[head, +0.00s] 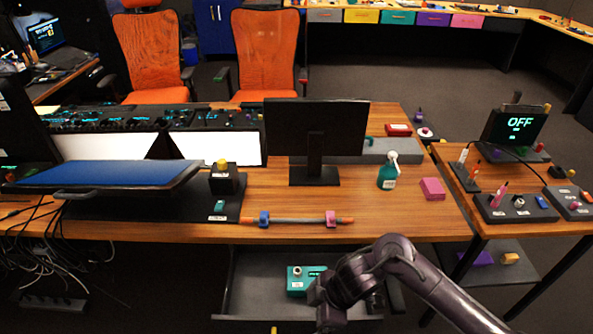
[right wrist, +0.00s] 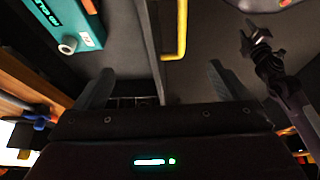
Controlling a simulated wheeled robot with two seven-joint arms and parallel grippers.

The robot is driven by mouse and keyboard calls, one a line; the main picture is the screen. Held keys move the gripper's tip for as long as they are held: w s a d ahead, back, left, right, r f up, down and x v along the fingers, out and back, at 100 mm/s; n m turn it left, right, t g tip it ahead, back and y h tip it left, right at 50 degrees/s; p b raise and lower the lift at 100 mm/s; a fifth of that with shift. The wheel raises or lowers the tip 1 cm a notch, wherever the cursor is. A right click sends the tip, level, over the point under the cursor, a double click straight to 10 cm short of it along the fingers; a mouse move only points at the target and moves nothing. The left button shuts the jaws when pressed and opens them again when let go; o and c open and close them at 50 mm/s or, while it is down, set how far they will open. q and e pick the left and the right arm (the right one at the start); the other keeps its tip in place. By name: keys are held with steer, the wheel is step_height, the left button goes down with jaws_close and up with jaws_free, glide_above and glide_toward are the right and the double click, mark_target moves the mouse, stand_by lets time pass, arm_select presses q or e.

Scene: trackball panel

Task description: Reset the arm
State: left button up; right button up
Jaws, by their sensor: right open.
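My right arm comes in from the lower right in the head view and bends down over the open drawer (head: 255,278). Its jaws are not clear there. In the right wrist view my right gripper (right wrist: 160,88) is open, its two dark fingers wide apart with nothing between them. A teal box (head: 296,281) with a pale knob and a small display lies in the drawer, left of my wrist. The teal box also shows at the top left of the right wrist view (right wrist: 72,22), apart from the fingers. My left gripper is not in the head view.
The yellow drawer handle (right wrist: 180,32) shows beyond the fingers. A side table at right holds a screen reading OFF (head: 516,126) and control panels.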

steer(key=a, duration=0.1)
steer(key=a+t, duration=0.1)
steer(key=w+a+r, duration=0.1)
steer(key=shift+w+a+m+y, duration=0.1)
steer(key=shift+m+y, duration=0.2)
steer(key=shift+m, duration=0.1)
step_height(320, 180, up, 6)
steer(key=d+m+t, duration=0.1)
steer(key=m+t, duration=0.4)
steer(key=m, duration=0.1)
steer(key=s+d+m+g+h, duration=0.25)
steer(key=s+d+m, duration=0.25)
steer(key=d, duration=0.4)
steer(key=s+d+m+g+h, duration=0.1)
steer(key=s+d+m+h, duration=0.3)
steer(key=d, duration=0.5)
step_height(320, 180, down, 26)
steer(key=s+y, duration=0.1)
steer(key=s, duration=0.1)
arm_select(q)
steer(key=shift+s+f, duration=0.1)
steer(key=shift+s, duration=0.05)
arm_select(e)
steer(key=s+d+f+g, duration=0.2)
steer(key=s+d+f, duration=0.1)
steer(key=s+f, duration=1.7)
steer(key=shift+s+d+f, duration=0.15)
steer(key=shift+s+f, duration=0.15)
steer(key=shift+s, duration=0.1)
